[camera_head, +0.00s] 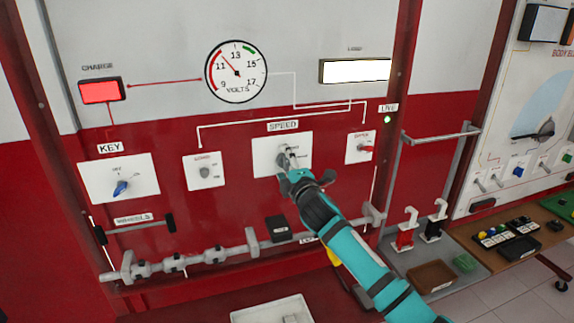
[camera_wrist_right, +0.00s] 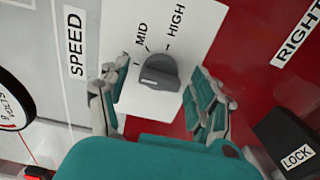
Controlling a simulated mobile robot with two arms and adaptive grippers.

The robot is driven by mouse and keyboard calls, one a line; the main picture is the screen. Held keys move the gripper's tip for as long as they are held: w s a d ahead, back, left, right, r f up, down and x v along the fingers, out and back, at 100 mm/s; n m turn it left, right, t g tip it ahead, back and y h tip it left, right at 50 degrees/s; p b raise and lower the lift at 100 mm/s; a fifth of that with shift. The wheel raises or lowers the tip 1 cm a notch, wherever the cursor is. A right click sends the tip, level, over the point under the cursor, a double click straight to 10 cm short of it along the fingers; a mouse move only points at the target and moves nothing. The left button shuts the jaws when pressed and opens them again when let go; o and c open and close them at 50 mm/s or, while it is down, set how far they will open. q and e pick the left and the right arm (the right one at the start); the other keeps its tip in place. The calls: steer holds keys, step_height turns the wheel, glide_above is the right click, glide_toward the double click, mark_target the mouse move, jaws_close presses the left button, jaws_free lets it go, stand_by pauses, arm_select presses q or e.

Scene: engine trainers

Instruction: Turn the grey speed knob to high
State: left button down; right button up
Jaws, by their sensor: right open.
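The grey speed knob (camera_wrist_right: 160,70) sits on a white plate (camera_wrist_right: 192,28) marked MID and HIGH in the right wrist view. I cannot tell for sure which mark the knob points to. My right gripper (camera_wrist_right: 162,84) is open, with one teal-padded finger on each side of the knob and visible gaps between. In the head view my right gripper (camera_head: 289,162) is in front of the plate under the SPEED label (camera_head: 283,126) and largely hides the knob. My left gripper is not in view.
A similar grey knob (camera_head: 205,171) on its own plate is to the left, and a plate with a red-marked control (camera_head: 364,147) is to the right. A blue key switch (camera_head: 121,188) is further left. A dark LOCK block (camera_wrist_right: 288,140) is near the right finger.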

steer(key=c, duration=1.2)
steer(key=shift+f+m, duration=0.1)
steer(key=shift+m, duration=0.3)
steer(key=m, duration=0.4)
steer(key=shift+b, duration=0.3)
steer(key=m, duration=0.4)
steer(key=shift+m, duration=0.3)
steer(key=m, duration=0.4)
steer(key=shift+m, duration=2.2)
